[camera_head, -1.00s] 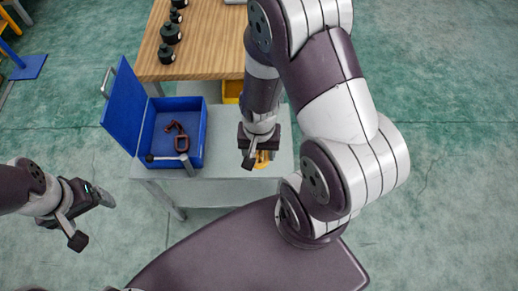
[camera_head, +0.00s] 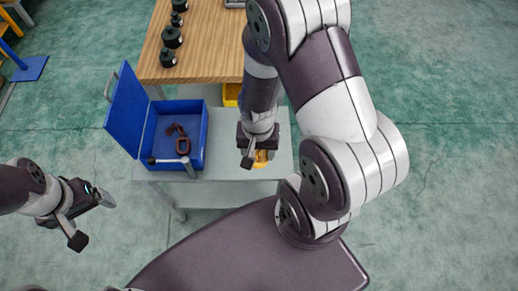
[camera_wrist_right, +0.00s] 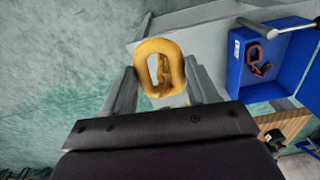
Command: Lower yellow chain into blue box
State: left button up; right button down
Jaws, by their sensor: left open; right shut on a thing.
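The yellow chain (camera_wrist_right: 160,68) sits between the fingers of my right gripper (camera_wrist_right: 163,85), which is shut on it. In the head view the chain (camera_head: 262,160) shows only in part below the right gripper (camera_head: 258,150), over the right side of the grey table. The blue box (camera_head: 198,125) stands open on the table's left side, with its lid (camera_head: 126,108) tilted back to the left. The box also shows at the right in the right wrist view (camera_wrist_right: 288,70). My left gripper (camera_head: 92,220) is open and empty, left of the table and apart from the box.
A wooden table (camera_head: 212,45) with several black weights (camera_head: 171,37) stands behind. A yellow bin (camera_head: 231,93) shows behind my right arm. The table between box and chain is clear.

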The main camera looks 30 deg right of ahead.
jog(key=w+a, duration=0.3)
jog(key=w, duration=0.7)
jog(key=w+a, duration=0.4)
jog(key=w, duration=0.6)
jog(key=w+a, duration=0.4)
jog(key=w, duration=0.7)
jog(key=shift+a, duration=0.25)
jog(key=shift+f, duration=0.2)
